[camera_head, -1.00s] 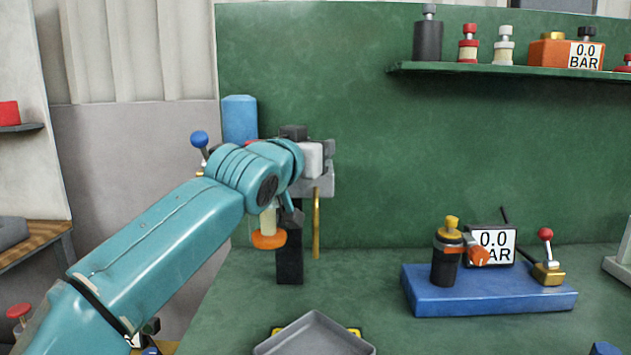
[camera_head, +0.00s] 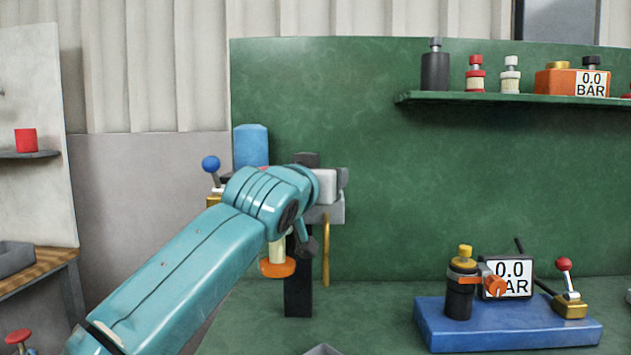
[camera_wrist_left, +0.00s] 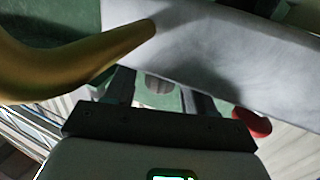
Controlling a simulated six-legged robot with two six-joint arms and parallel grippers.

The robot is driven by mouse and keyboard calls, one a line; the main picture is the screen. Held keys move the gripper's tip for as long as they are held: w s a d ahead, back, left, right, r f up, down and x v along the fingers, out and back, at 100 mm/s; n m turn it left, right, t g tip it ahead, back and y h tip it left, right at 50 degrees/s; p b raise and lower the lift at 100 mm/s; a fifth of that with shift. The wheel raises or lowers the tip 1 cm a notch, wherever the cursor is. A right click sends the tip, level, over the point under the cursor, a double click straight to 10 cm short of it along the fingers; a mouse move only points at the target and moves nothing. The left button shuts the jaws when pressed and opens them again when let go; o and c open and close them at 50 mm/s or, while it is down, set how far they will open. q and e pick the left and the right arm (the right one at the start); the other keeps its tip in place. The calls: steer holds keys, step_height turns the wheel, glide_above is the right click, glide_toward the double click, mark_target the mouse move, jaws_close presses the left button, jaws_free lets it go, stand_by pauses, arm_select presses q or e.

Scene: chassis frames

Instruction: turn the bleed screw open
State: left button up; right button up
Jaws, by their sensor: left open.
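A light grey block (camera_head: 332,212) sits on a black post (camera_head: 298,295), with a brass tube (camera_head: 326,252) hanging from it. In the left wrist view the block (camera_wrist_left: 225,50) and tube (camera_wrist_left: 60,75) are close above my left gripper (camera_wrist_left: 160,92). Its two dark fingers are apart. A small grey ribbed round piece (camera_wrist_left: 158,85) shows between them; it may be the bleed screw, and I cannot tell whether the fingers touch it. In the head view my teal left arm hides most of this spot. A cream cylinder with an orange disc (camera_head: 277,267) is below the wrist.
A blue base (camera_head: 505,325) with a black cylinder (camera_head: 459,295), a 0.0 BAR gauge (camera_head: 508,278) and a red-knobbed lever (camera_head: 564,266) stands to the right. A green shelf (camera_head: 500,98) holds several fittings. A blue cylinder (camera_head: 251,146) and blue-knobbed lever (camera_head: 211,164) are behind my arm.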

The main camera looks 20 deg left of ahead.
arm_select(q)
steer(key=s+b, duration=0.5)
steer(key=s, duration=1.1)
steer(key=shift+a, duration=0.35)
steer(key=shift+s, duration=0.15)
